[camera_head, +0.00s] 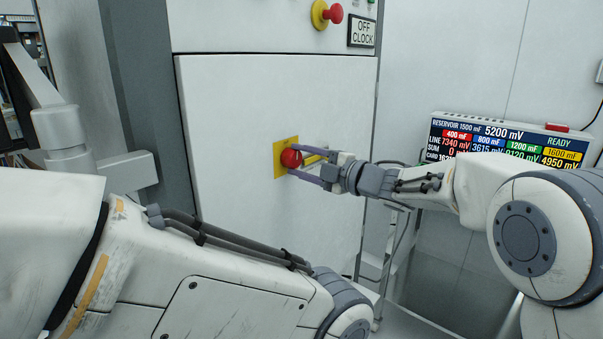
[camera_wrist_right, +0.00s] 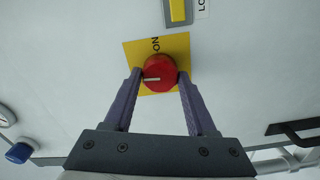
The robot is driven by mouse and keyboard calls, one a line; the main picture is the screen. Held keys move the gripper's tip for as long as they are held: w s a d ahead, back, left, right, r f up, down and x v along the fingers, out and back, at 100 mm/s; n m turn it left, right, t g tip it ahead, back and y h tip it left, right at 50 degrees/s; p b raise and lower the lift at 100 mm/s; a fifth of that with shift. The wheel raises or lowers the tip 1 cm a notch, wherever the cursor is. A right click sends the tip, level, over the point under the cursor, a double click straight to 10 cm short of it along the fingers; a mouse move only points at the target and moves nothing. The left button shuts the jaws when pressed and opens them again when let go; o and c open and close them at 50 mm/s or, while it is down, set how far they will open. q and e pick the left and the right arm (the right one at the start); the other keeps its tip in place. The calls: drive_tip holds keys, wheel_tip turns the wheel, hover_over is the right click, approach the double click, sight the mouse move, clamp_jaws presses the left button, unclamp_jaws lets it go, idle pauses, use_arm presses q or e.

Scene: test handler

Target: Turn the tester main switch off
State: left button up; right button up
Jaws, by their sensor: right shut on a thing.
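The main switch is a round red knob (camera_head: 290,158) on a square yellow plate (camera_head: 279,170), set in the white cabinet front. In the right wrist view the knob (camera_wrist_right: 158,72) has a white mark pointing to the picture's left. The letters ON stand sideways on the yellow plate (camera_wrist_right: 133,50) above the knob. My right gripper (camera_head: 293,160) has its two purple fingers on opposite sides of the knob, shut on it; the fingers also show in the right wrist view (camera_wrist_right: 160,76). My left arm crosses the lower left, and its gripper is outside the frame.
A display (camera_head: 508,140) at the right reads 5200 mV and READY. A black handle (camera_wrist_right: 294,131) is at the wrist view's right.

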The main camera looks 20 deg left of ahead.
drive_tip(key=shift+s+a+n+b, duration=0.1)
drive_tip(key=shift+n+b, duration=0.35)
drive_tip(key=shift+n, duration=0.15)
drive_tip(key=o, duration=1.4)
drive_tip(key=b+v, duration=0.1)
drive_tip(key=v, duration=0.9)
drive_tip(key=shift+s+d, duration=0.1)
drive_tip(key=shift+d, duration=0.2)
